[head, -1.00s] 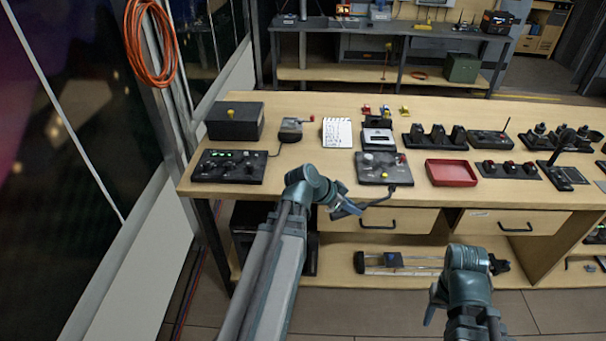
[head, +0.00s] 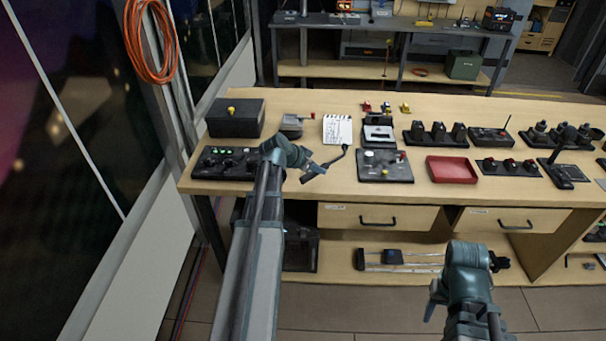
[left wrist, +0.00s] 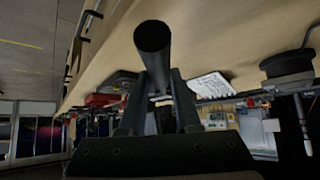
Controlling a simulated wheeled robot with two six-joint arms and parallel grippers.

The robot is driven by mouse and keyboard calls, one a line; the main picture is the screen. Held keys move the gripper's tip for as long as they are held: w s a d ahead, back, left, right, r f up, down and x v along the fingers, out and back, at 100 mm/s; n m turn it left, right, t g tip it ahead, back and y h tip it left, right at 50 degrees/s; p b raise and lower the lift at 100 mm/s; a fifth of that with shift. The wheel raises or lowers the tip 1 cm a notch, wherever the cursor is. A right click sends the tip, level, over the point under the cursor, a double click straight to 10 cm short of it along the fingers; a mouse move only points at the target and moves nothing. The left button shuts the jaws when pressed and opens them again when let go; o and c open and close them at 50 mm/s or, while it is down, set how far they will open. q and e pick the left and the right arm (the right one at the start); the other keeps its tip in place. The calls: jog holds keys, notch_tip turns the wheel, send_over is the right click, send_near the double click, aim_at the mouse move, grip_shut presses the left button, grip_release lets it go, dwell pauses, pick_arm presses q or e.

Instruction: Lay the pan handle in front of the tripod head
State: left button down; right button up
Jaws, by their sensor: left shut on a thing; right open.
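The pan handle (head: 337,158) is a dark rod with a bent, thicker end. In the left wrist view the handle (left wrist: 153,42) sticks out from between the fingers (left wrist: 160,88). What looks like the tripod head (head: 292,123), a grey block with a red-tipped lever, stands behind and left of my left gripper, apart from the handle. My right gripper (head: 436,297) is open and empty in front of the table.
A control panel with green lights (head: 222,160) is partly behind my left arm. A black box (head: 235,118) stands behind it. Bare wood shows before the clapperboard.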

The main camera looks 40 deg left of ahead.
pick_arm(q)
jog(key=shift+s+a+f, duration=0.15)
jog(key=shift+a, duration=1.05)
jog(key=shift+s+a+f, duration=0.1)
jog(key=shift+s+a, duration=0.05)
jog(key=shift+a, duration=1)
notch_tip(320, 180, down, 4)
jog(key=b, duration=0.4)
jog(key=shift+a+r, duration=0.1)
jog(key=shift+a, duration=0.05)
jog(key=shift+r, duration=0.15)
jog(key=c, duration=1.1)
grip_release()
jog(key=shift+f, duration=0.2)
jog(key=o, duration=0.5)
jog(key=shift+r, duration=0.1)
